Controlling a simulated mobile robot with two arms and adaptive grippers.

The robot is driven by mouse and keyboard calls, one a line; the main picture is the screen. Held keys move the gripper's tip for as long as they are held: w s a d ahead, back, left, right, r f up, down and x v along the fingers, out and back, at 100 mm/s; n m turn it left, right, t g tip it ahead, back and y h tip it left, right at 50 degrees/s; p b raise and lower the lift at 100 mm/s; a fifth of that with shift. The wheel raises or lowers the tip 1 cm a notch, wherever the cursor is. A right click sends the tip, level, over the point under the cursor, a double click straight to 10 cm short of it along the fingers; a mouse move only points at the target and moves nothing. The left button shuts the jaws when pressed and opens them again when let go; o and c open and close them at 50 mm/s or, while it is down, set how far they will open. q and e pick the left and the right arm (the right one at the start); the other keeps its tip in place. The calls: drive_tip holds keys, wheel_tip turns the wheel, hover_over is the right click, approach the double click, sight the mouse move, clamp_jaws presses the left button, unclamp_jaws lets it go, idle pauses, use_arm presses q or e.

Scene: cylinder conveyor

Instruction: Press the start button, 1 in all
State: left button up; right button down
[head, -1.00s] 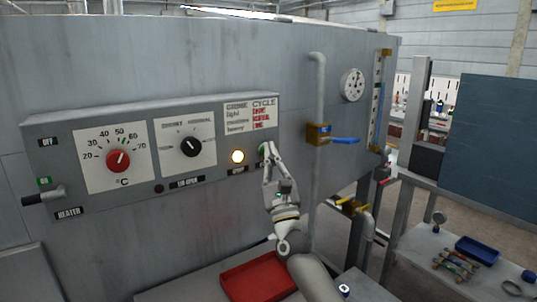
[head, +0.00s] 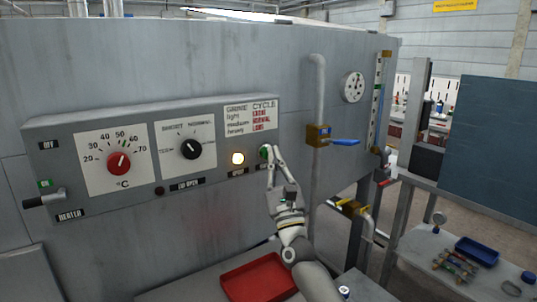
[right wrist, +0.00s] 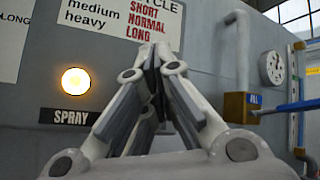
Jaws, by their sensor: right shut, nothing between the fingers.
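The green start button (head: 264,151) is at the right end of the grey control panel (head: 220,190) in the head view, just right of the lit spray lamp (head: 238,158). My right gripper (head: 272,150) is shut and empty. Its fingertips are at the right side of the button and overlap its edge in the picture. I cannot tell whether they touch it. In the right wrist view the shut fingers (right wrist: 157,52) point at the panel below the cycle label, and the button is hidden behind them. My left gripper is not in view.
The panel also has a red temperature knob (head: 119,162), a black knob (head: 190,148) and a heater lever (head: 45,198). A vertical pipe (head: 317,90) with a blue-handled valve (head: 344,142) stands right of my gripper. A red tray (head: 257,277) lies below.

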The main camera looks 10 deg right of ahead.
drive_tip(key=shift+s, duration=0.1)
drive_tip(key=s, duration=0.1)
drive_tip(key=s+d+p, duration=0.1)
drive_tip(key=s, duration=0.2)
drive_tip(key=shift+s+d+p, duration=0.25)
drive_tip(key=shift+d+p, duration=0.1)
drive_tip(key=shift+p, duration=0.05)
idle(0.5)
